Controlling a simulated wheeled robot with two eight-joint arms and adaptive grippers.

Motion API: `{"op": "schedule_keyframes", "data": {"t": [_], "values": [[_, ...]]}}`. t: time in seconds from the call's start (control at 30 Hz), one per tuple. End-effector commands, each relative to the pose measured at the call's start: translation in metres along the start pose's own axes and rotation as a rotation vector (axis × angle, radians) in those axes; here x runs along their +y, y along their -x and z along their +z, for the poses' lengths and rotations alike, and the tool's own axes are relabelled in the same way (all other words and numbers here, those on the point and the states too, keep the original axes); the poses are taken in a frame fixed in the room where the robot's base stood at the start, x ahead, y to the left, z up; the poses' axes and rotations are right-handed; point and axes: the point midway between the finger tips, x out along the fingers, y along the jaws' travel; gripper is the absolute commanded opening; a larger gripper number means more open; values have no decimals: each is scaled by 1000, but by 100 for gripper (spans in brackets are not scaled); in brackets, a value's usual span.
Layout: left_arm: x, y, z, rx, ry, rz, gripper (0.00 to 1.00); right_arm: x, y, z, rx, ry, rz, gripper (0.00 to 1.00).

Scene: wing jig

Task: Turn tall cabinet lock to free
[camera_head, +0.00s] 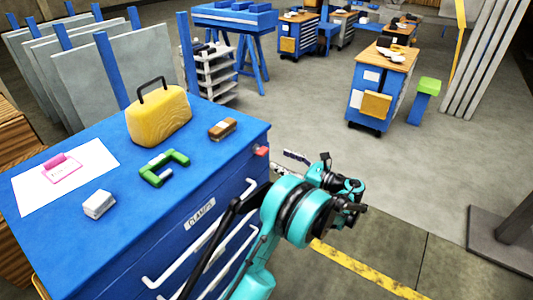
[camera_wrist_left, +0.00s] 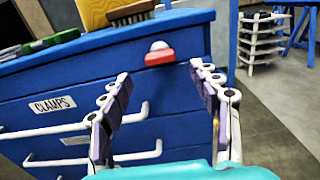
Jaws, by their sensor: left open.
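The blue cabinet (camera_head: 215,215) has a small red lock (camera_head: 261,151) on its front face near the top right corner. In the left wrist view the lock (camera_wrist_left: 160,55) shows as a red bar with a pale round top. My left gripper (camera_wrist_left: 159,72) is open and empty, its two fingers on either side of the lock's line of sight and apart from it. In the head view the left gripper (camera_head: 294,158) is beside the lock, partly hidden by its own teal wrist. My right gripper is not in view.
White drawer handles (camera_head: 205,255) stick out below the lock, beside a CLAMPS label (camera_head: 200,214). Floor to the right is open.

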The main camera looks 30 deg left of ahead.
Motion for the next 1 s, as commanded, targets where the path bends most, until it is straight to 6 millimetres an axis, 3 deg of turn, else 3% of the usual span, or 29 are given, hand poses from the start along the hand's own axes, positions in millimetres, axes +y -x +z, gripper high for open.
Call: {"op": "schedule_keyframes", "data": {"t": [0.4, 0.8, 1.0], "values": [[0, -63, -2, 1, 1, 1, 62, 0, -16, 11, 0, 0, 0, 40], [0, -73, 0, 2, 2, -1, 62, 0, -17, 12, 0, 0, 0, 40], [0, -73, 0, 2, 2, -1, 12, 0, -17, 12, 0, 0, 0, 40]]}}
